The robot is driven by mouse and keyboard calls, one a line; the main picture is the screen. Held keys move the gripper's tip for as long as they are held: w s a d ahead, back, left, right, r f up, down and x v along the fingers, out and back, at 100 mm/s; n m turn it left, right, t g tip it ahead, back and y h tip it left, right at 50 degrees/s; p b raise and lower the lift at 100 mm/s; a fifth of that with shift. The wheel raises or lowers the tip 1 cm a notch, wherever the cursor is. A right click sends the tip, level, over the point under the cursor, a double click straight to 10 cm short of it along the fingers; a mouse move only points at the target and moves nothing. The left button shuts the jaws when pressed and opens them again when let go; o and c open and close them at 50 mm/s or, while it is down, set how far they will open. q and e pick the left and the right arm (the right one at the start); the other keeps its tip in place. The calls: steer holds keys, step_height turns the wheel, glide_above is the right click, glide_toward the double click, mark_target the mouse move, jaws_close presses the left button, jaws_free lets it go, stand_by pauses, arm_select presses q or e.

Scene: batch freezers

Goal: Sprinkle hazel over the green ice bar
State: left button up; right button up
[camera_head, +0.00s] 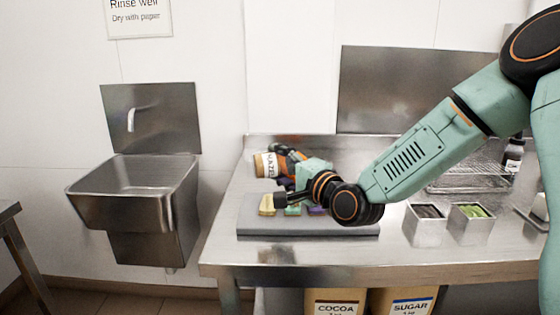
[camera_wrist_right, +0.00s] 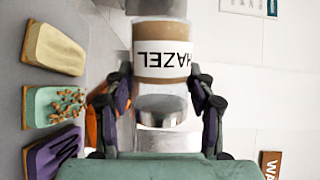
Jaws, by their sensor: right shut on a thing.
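My right gripper (camera_head: 287,157) is shut on the hazel jar (camera_head: 265,165), a clear jar with brown contents and a white HAZEL label. It holds the jar tipped on its side above the grey board (camera_head: 300,229). In the right wrist view the jar (camera_wrist_right: 160,52) sits between both fingers. The green ice bar (camera_wrist_right: 55,105) lies on the board with several brown hazel bits on top. In the head view the green bar (camera_head: 292,210) is partly hidden by my arm. My left gripper is out of view.
A cream bar (camera_wrist_right: 54,48) and a purple bar (camera_wrist_right: 55,153) lie on either side of the green one. Two metal tubs, one dark-filled (camera_head: 426,226) and one green-filled (camera_head: 472,226), stand right of the board. A sink (camera_head: 135,192) is at the left.

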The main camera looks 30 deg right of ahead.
steer(key=shift+r+n+g+p, duration=0.5)
steer(key=shift+n+p, duration=0.3)
steer(key=shift+p, duration=0.8)
steer(key=shift+r+n+p, duration=0.65)
steer(key=shift+n+p, duration=0.05)
steer(key=shift+p, duration=0.95)
steer(key=shift+r+n+g+h+p, duration=0.65)
steer(key=shift+r+n+p, duration=0.4)
steer(key=shift+p, duration=1.35)
steer(key=shift+f, duration=0.15)
steer(key=shift+r+n+g+h+p, duration=0.35)
steer(key=shift+r+n+p, duration=0.55)
steer(key=shift+p, duration=1.05)
steer(key=shift+r+n+g+h+p, duration=0.35)
steer(key=shift+n+p, duration=0.5)
steer(key=shift+p, duration=0.55)
